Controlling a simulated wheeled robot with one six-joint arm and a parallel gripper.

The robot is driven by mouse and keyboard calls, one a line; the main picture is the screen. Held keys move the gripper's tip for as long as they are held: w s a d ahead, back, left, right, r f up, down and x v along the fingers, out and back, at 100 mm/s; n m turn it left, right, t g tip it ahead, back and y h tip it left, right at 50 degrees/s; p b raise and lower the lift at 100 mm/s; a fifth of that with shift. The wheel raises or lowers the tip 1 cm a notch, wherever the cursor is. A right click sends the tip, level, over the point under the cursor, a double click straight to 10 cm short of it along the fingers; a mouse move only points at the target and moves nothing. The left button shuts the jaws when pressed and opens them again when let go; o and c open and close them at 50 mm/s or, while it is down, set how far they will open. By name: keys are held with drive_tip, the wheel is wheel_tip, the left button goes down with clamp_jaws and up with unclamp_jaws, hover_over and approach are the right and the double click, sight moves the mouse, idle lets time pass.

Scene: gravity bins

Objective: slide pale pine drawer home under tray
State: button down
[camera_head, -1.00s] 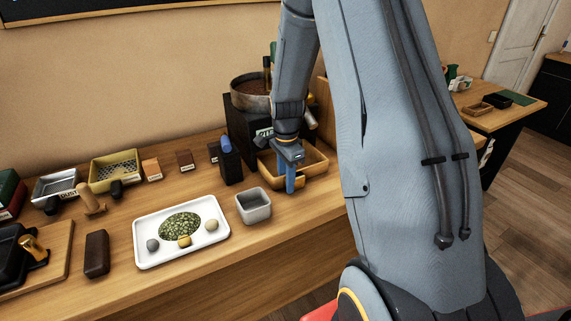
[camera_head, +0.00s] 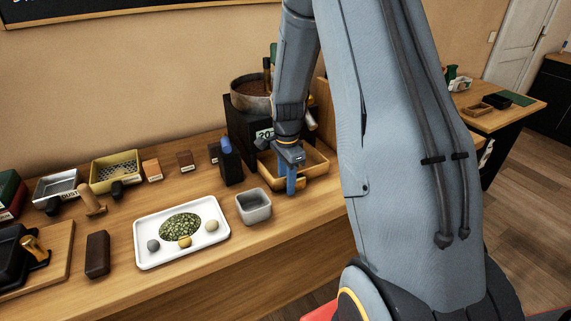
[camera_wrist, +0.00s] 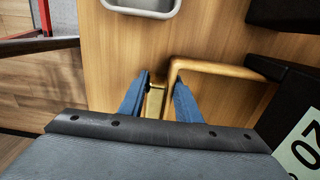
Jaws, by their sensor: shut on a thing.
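The pale pine drawer (camera_head: 318,167) is an open-topped box that juts out in front of the dark stand (camera_head: 238,125). It also shows in the wrist view, where its rim (camera_wrist: 225,69) runs toward the dark stand on the right. My gripper (camera_head: 291,186) is at the drawer's front. In the wrist view, the blue fingers of my gripper (camera_wrist: 158,98) are on either side of a small brass pull (camera_wrist: 155,103), shut on it. A round dark pan (camera_head: 250,92) sits on the stand. My arm hides part of the drawer and stand.
A grey square cup (camera_head: 254,216) stands left of the gripper, close to the drawer. A dark blue-topped block (camera_head: 231,168) stands beside the stand. A white tray (camera_head: 150,256) with stones lies further left. The bench's front edge is near the gripper.

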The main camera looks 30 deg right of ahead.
idle(0.3)
drive_tip(key=c, duration=1.2)
unclamp_jaws()
drive_tip(key=shift+r, duration=0.1)
wheel_tip(320, 180, up, 8)
drive_tip(key=shift+f+b, duration=0.2)
drive_tip(key=shift+b, duration=0.75)
drive_tip(key=s+a+n, duration=0.4)
drive_tip(key=s+n, duration=0.1)
drive_tip(key=n, duration=0.1)
drive_tip(key=s+a+r+n, duration=0.1)
drive_tip(key=s+a+n, duration=0.3)
drive_tip(key=s+n, duration=0.1)
drive_tip(key=s+a+n+t, duration=0.1)
drive_tip(key=s+a+n, duration=0.3)
drive_tip(key=s+n, duration=0.2)
drive_tip(key=shift+s+a+r+n, duration=0.15)
drive_tip(key=shift+s+r+n, duration=0.2)
drive_tip(key=shift+s, duration=0.4)
